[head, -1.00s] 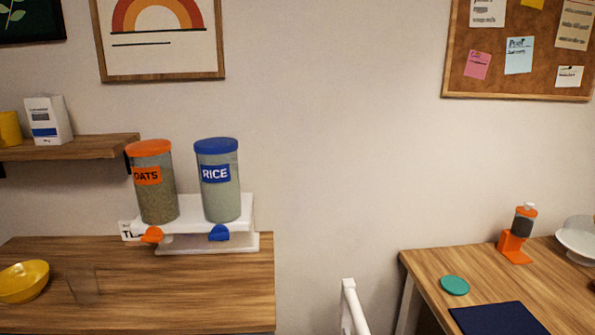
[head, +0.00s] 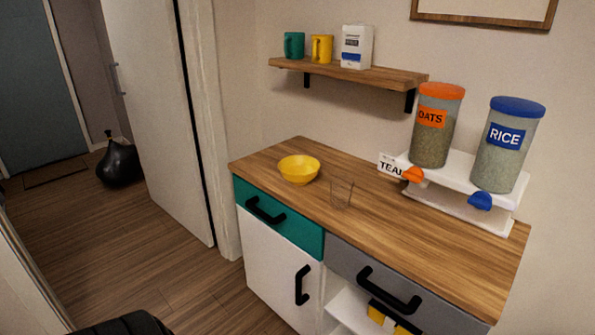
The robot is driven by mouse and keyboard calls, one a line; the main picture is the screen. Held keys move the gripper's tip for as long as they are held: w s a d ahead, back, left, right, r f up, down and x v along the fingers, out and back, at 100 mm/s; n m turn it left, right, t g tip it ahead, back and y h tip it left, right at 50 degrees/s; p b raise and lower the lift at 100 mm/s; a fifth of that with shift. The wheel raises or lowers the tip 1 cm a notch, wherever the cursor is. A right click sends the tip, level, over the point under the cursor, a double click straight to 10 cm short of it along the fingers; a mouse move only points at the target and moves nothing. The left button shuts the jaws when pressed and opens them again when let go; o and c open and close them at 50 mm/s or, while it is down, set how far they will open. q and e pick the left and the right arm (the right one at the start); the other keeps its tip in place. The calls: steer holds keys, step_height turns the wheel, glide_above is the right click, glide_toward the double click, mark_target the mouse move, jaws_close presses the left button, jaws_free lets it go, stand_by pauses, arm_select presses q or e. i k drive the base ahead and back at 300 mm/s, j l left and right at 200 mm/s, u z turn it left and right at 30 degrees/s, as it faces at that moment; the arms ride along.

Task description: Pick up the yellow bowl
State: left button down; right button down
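The yellow bowl (head: 299,170) stands upright on the wooden cabinet top (head: 400,240), near its left end. It looks empty. Neither of my grippers shows in the head view. A dark rounded shape at the bottom left edge is cut off, and I cannot tell what it is.
A white dispenser stand with the oats canister (head: 437,125) and the rice canister (head: 507,145) is at the right. A shelf (head: 345,74) hangs above. Black handles (head: 390,291) stick out in front. Open floor (head: 140,240) lies left.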

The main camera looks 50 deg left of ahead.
mark_target(299, 170)
steer(key=u, duration=1.45)
